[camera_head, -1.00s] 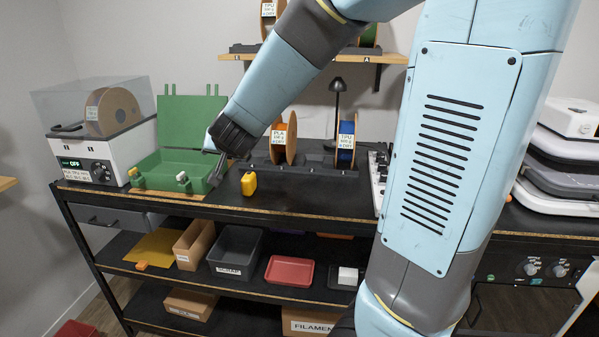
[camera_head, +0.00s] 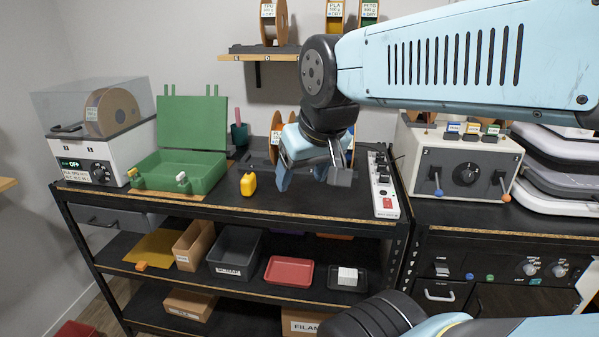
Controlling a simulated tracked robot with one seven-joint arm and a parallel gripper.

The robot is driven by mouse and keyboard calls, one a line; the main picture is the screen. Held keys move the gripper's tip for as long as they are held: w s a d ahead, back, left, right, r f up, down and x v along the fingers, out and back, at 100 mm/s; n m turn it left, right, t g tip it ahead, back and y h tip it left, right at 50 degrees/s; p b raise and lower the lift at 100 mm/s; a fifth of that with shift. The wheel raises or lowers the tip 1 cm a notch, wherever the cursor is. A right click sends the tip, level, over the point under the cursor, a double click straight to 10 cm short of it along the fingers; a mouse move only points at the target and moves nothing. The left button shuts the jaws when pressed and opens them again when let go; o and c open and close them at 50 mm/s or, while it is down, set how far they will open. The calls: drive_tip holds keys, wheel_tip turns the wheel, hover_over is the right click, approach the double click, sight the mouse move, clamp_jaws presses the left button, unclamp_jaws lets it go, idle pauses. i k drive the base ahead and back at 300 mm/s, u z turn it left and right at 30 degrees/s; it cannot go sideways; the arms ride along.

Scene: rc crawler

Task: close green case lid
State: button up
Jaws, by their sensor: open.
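The green case (camera_head: 205,174) sits on the bench top at the left. Its lid (camera_head: 192,123) stands upright at the back, open.
The dryer box (camera_head: 100,145) stands close to the case's left. A power strip (camera_head: 382,185) lies to the right of my gripper. A filament spool (camera_head: 277,136) is partly hidden behind my gripper.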

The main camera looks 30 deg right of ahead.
sight(190, 122)
drive_tip(key=z, duration=1.5)
drive_tip(key=k, duration=0.75)
drive_tip(key=u, duration=0.8)
drive_tip(key=i, duration=1)
drive_tip(key=u, duration=0.1)
